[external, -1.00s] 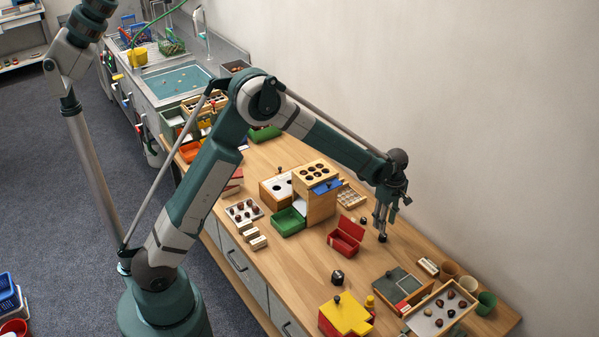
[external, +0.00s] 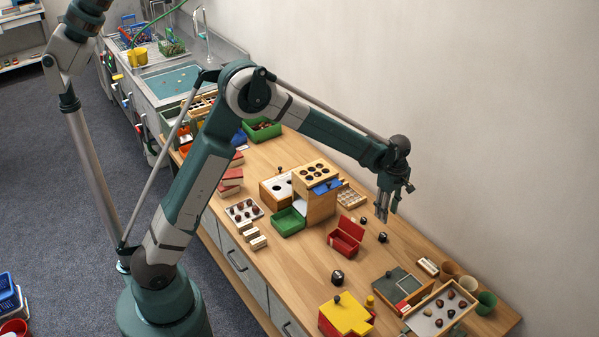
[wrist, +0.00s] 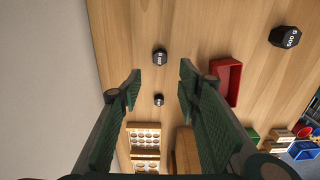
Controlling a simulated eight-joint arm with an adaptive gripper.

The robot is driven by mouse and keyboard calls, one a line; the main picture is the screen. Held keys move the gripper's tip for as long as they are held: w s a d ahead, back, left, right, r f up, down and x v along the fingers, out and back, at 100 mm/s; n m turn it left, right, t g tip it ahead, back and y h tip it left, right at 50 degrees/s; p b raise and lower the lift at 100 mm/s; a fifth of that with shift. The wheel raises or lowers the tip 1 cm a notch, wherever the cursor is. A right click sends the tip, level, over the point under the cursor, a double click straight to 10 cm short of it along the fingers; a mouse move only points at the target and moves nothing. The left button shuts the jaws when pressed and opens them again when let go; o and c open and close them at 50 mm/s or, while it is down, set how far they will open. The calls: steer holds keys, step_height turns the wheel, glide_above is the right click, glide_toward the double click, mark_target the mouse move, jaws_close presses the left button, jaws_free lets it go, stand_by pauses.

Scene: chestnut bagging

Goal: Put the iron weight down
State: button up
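A dark iron weight (external: 382,237) stands upright on the wooden table, right of the red box, below my gripper (external: 382,214). In the wrist view the weight (wrist: 160,57) lies just beyond the gap between my fingertips (wrist: 160,80), apart from both. My gripper is open and empty, raised above the table. A smaller dark weight (external: 363,220) stands close behind; it also shows in the wrist view (wrist: 159,99). A larger weight (external: 337,277), marked 500 in the wrist view (wrist: 285,37), stands nearer the front edge.
The open red box (external: 345,240) stands left of the weight. A wooden block stand (external: 320,205) and a green tray (external: 288,221) are farther left. A grey-lidded box (external: 400,284), a tray of chestnuts (external: 440,308) and cups (external: 486,302) are at right. The wall borders the table's back.

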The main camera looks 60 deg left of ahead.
steer(key=shift+r, duration=0.1)
steer(key=s+a+r+m+t, duration=0.2)
steer(key=s+a+r+m, duration=0.15)
steer(key=s+r, duration=0.65)
steer(key=s+a+r+m+t, duration=0.1)
steer(key=s+a+r+m, duration=0.3)
steer(key=s+r, duration=0.6)
steer(key=s+a+m+t, duration=0.1)
steer(key=s+m, duration=0.4)
steer(key=s, duration=0.7)
steer(key=s+a+m+t, duration=0.1)
steer(key=s+m+t, duration=0.2)
steer(key=s, duration=1)
steer(key=shift+a+r+m, duration=0.3)
steer(key=shift+m, duration=0.95)
steer(key=o, duration=0.3)
steer(key=shift+s, duration=0.1)
